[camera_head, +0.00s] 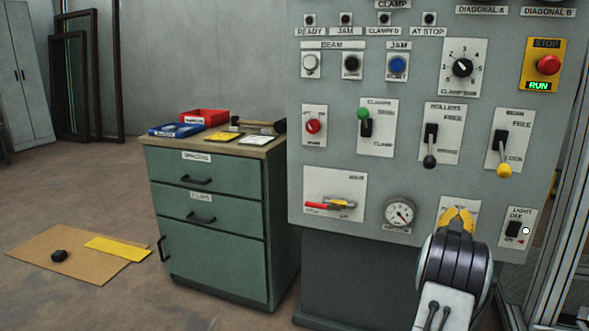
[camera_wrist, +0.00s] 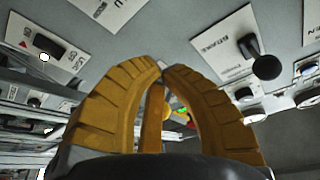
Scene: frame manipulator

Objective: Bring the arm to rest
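My gripper (camera_head: 457,216) has yellow ribbed fingers and is in front of the lower right of the grey control panel (camera_head: 270,120). In the wrist view my gripper's (camera_wrist: 160,66) fingertips meet at the top, with a narrow space between the fingers lower down and nothing seen held there. My dark arm link hides part of the panel's lower edge in the head view. A white plate with a black ball-ended lever (camera_wrist: 266,66) shows to the right of the fingers in the wrist view. I cannot tell whether the fingertips touch the panel.
The light switch (camera_head: 514,229) is right of my gripper; a pressure gauge (camera_head: 399,212) is left. Levers (camera_head: 430,150) stick out above. A metal frame (camera_head: 570,240) stands at the right. A green cabinet (camera_head: 205,235) stands left; open floor lies beyond it.

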